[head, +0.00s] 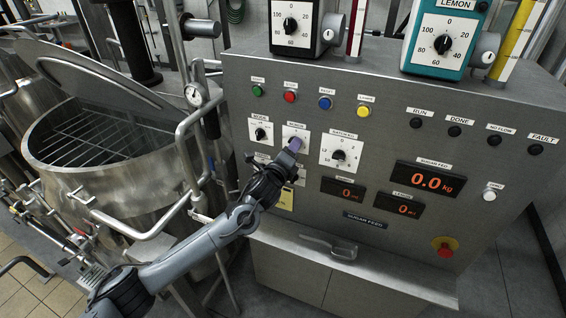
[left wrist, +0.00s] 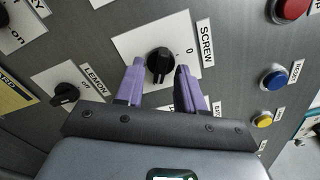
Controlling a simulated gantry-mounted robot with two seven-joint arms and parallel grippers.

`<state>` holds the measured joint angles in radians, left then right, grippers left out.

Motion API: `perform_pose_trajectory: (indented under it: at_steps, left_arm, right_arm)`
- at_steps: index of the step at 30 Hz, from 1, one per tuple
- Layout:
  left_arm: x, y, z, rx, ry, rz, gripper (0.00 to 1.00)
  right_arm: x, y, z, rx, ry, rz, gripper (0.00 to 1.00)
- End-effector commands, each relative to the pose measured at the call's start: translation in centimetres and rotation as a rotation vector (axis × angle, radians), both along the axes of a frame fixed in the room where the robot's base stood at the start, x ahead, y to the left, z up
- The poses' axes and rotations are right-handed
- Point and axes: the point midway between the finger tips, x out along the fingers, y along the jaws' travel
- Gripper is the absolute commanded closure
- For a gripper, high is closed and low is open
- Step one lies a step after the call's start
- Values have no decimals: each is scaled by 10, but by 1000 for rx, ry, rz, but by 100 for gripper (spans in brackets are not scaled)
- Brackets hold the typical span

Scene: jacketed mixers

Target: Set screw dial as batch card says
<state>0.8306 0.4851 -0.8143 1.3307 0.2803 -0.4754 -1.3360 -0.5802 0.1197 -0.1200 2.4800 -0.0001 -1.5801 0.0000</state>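The screw dial is a black knob (left wrist: 158,62) on a white plate labelled SCREW, with a 0 mark beside it in the left wrist view. In the head view its white plate (head: 292,130) is partly covered by my gripper. My left gripper (head: 295,146) is at the panel in front of this dial. Its two purple fingers (left wrist: 160,68) are apart, one on each side of the knob's near end; I cannot tell whether they touch it. A yellow card (head: 286,198) on the panel, its text too small to read, is partly hidden by my arm. My right gripper is not in view.
A lemon dial (left wrist: 65,94) labelled off sits close by. Green, red (head: 290,96), blue and yellow buttons run above. A larger dial (head: 341,153) is just right. The sugar display (head: 430,180) reads 0.0 kg. A steel mixer (head: 110,165) stands left, with pipes near my arm.

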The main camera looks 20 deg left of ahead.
Motion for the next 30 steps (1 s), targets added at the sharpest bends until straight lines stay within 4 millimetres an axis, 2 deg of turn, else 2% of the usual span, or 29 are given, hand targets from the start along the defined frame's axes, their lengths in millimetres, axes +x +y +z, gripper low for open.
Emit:
perform_pose_trajectory:
  at_steps: [12,18,24,30]
  left_arm:
    - [-61,1,-2,1,-1,-1,62]
    - [-85,1,-1,0,-1,-1,62]
    - [-96,1,0,1,-1,-1,62]
    - [-98,1,0,0,0,0,62]
  right_arm:
    - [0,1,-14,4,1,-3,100]
    - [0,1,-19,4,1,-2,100]
    - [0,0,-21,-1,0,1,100]
    - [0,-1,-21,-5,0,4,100]
